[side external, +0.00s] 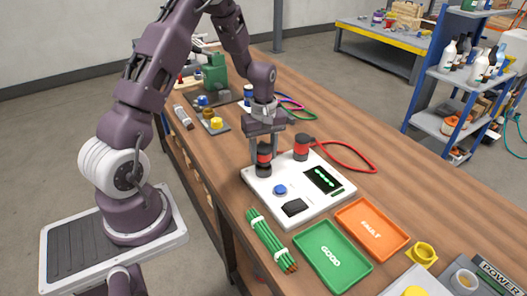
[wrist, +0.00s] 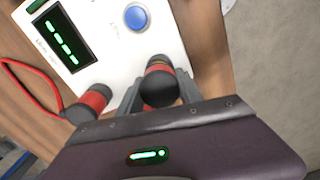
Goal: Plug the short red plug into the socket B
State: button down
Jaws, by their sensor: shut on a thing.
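My gripper (side external: 264,149) is over the left back part of a white panel (side external: 310,201), its fingers pointing down. It is shut on a short black plug with a red band (side external: 264,158), which stands upright; no cable shows on it. In the wrist view the plug (wrist: 160,86) sits between the two fingers. Its black lower end meets the panel or a black socket there; I cannot tell how deep it sits. The socket under it is hidden and no letter is readable. A second black-and-red plug (side external: 302,147) with a red cable (side external: 350,158) stands on the panel to the right.
The panel has a blue button (side external: 280,190), a green-lit display (side external: 323,179) and a black rectangle (side external: 295,207). A green GOOD tray (side external: 318,275), an orange FAULT tray (side external: 385,212) and a green bundle (side external: 268,242) lie in front.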

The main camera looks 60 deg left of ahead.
jog(key=shift+f, duration=1.1)
jog(key=c, duration=0.7)
grip_release()
notch_tip(320, 180, up, 7)
jog(key=shift+r, duration=0.1)
jog(key=shift+d+r, duration=0.15)
jog(key=shift+r, duration=0.1)
jog(key=s+d+r+m+t, duration=0.2)
jog(key=s+d+r+m, duration=0.2)
jog(key=d+r, duration=0.3)
jog(key=s+d+r+m+t, duration=0.1)
jog(key=s+d+r+m, duration=0.35)
jog(key=r, duration=0.55)
jog(key=s+d+r+m+t, duration=0.1)
jog(key=s+d+m, duration=0.1)
jog(key=s, duration=0.4)
jog(key=s+d+r+m+t, duration=0.1)
jog(key=s+d+m, duration=0.2)
jog(key=s+m, duration=0.2)
jog(key=shift+s+d+r+t, duration=0.25)
jog(key=shift+s+d+t, duration=0.05)
jog(key=shift+s, duration=0.45)
